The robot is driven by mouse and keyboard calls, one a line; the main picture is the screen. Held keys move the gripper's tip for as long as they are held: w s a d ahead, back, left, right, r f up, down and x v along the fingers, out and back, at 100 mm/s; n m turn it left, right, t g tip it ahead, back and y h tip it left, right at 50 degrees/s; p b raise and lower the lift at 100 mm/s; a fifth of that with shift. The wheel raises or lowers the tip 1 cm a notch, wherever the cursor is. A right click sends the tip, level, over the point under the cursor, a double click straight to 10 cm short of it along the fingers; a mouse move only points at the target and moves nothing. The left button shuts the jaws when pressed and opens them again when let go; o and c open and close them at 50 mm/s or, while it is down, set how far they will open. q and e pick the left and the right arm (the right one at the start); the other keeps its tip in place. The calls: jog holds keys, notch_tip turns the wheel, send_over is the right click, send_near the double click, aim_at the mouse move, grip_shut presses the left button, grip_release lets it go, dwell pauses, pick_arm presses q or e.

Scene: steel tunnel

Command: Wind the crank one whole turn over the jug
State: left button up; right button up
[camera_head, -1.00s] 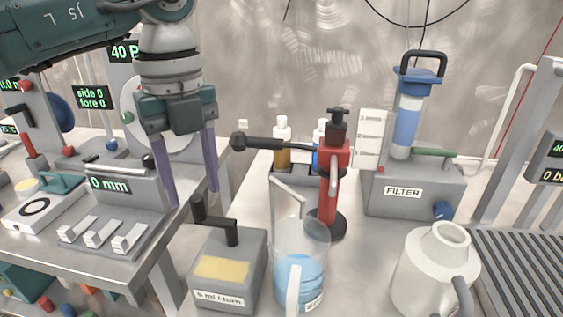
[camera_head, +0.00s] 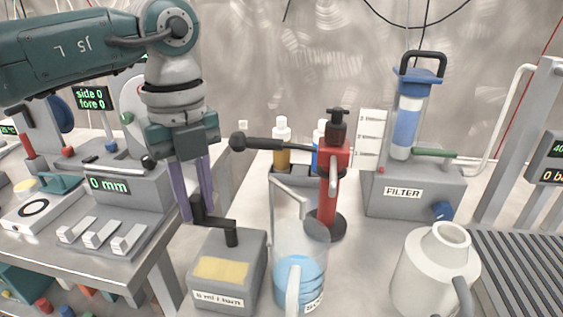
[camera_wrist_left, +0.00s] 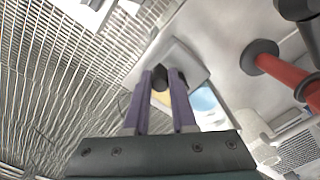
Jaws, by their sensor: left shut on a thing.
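The crank (camera_head: 214,222) is a black arm on top of a grey box (camera_head: 256,262) labelled in ml per turn. Its upright handle stands at the left end. My left gripper (camera_head: 197,211) points down and is shut on this handle, which also shows between the purple fingers in the wrist view (camera_wrist_left: 159,79). The clear jug (camera_head: 300,262) with blue liquid stands just right of the box, upright. A pale bent bar (camera_head: 288,195) rises above the jug; I cannot tell what it joins. My right gripper is not in view.
A red stand (camera_head: 327,195) with a black side lever is behind the jug. A white jug (camera_head: 432,265) stands at right, before the FILTER unit (camera_head: 405,190). A bench with gauges and switches (camera_head: 100,232) is at left.

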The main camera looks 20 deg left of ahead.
pick_arm(q)
jog(key=shift+w, duration=0.1)
grip_shut()
jog(key=m, duration=0.1)
jog(key=w+m+b, duration=0.1)
jog(key=shift+a+f+m, duration=0.1)
jog(key=shift+m, duration=0.2)
jog(key=m+b, duration=0.1)
jog(key=w+m+b, duration=0.1)
jog(key=shift+m, duration=0.3)
jog(key=m, duration=0.1)
jog(key=w+m+b, duration=0.1)
jog(key=shift+d+m, duration=0.3)
jog(key=shift+m, duration=0.1)
jog(key=m, duration=0.1)
jog(key=w+m+b, duration=0.1)
jog(key=m, duration=0.1)
jog(key=shift+d+m+b, duration=0.3)
jog(key=shift+d, duration=0.1)
jog(key=shift+w+d+m+b, duration=0.3)
jog(key=shift+d+m, duration=0.45)
jog(key=shift+m, duration=1.3)
jog(key=shift+w+d+m+b, duration=0.1)
jog(key=shift+d+m+b, duration=0.45)
jog(key=shift+m, duration=1.55)
jog(key=shift+w+d+m+b, duration=0.2)
jog(key=shift+d+m, duration=0.7)
jog(key=shift+m, duration=1.15)
jog(key=shift+s, duration=0.1)
